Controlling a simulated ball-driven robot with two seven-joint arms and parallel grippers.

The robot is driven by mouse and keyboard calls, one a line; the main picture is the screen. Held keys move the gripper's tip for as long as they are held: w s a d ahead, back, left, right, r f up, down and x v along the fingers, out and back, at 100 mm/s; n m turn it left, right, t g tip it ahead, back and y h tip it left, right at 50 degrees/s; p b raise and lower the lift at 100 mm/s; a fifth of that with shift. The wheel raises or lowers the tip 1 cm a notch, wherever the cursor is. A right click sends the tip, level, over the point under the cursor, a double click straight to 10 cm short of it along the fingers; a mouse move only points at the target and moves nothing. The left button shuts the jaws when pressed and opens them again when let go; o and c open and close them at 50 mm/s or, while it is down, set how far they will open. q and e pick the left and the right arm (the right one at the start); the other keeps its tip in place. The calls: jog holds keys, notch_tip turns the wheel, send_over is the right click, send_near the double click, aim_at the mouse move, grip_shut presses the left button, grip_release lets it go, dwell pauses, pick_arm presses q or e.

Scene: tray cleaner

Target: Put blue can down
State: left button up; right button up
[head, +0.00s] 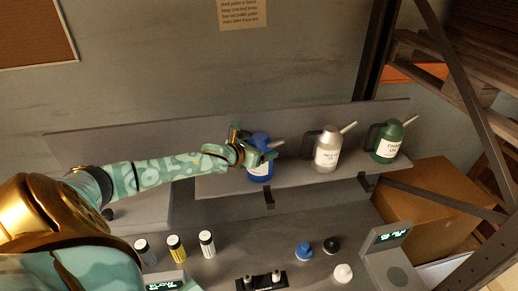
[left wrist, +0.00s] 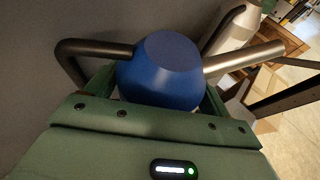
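The blue can (head: 259,171) is upright at the grey wall shelf (head: 222,187), with its pale spout pointing right. I cannot tell whether its base touches the shelf. My left gripper (head: 254,147) reaches in from the left, with a finger on either side of the can's upper body. In the left wrist view the blue can (left wrist: 165,72) sits between the green fingers of the left gripper (left wrist: 158,92), which appear to press on it. Its dark handle is at the left there. My right gripper is not in view.
A white can (head: 327,155) and a green can (head: 386,145) stand to the right on the shelf. Below, the counter holds several small bottles (head: 176,249), round knobs (head: 303,252) and a scale with a display (head: 392,262). A metal rack post (head: 376,60) rises at the right.

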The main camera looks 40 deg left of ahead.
pick_arm(q)
jog(key=o, duration=0.3)
jog(key=v, duration=1.2)
jog(key=shift+s, duration=0.15)
